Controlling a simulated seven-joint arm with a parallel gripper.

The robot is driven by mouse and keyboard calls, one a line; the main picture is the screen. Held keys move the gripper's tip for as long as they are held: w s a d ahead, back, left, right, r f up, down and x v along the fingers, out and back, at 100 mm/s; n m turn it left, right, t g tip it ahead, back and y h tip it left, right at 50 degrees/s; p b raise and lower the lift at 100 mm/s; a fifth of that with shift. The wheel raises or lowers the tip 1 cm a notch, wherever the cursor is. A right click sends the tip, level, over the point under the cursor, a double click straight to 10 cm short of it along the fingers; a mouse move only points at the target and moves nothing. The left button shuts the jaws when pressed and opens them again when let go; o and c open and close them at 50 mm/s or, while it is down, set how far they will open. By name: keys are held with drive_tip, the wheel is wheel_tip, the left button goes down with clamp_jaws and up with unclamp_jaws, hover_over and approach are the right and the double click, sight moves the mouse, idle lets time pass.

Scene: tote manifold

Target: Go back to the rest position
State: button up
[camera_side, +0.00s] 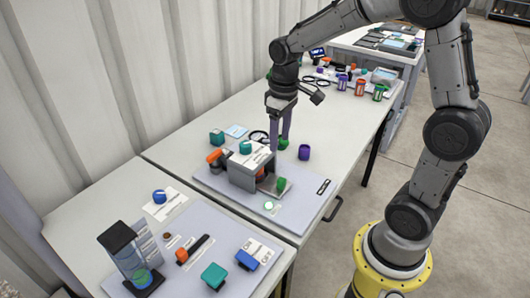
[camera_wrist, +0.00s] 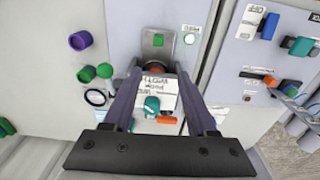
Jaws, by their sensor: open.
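My gripper (camera_side: 279,142) points down above the back edge of a grey box-shaped fixture (camera_side: 243,178) on a pale board. Its two fingers are apart, and I see nothing held between them. In the wrist view the open fingers (camera_wrist: 160,74) frame the fixture's white lettered top and its teal knob (camera_wrist: 151,105). A dark reddish round part (camera_wrist: 154,73) shows between the fingertips. Whether the fingertips touch the fixture cannot be told.
A green cylinder (camera_side: 283,143) and a purple cup (camera_side: 304,152) stand close to my gripper. A teal block (camera_side: 216,137) is left of the fixture. A nearer board holds a clear container (camera_side: 124,250) and blocks. The right table edge is clear.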

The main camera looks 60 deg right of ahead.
drive_tip(key=s+a+r+t, duration=0.5)
drive_tip(key=s+a+r, duration=0.1)
drive_tip(key=s+r, duration=0.6)
drive_tip(key=s+f, duration=0.3)
drive_tip(key=s, duration=0.3)
drive_tip(key=shift+a+f, duration=0.4)
drive_tip(key=shift+a, duration=0.05)
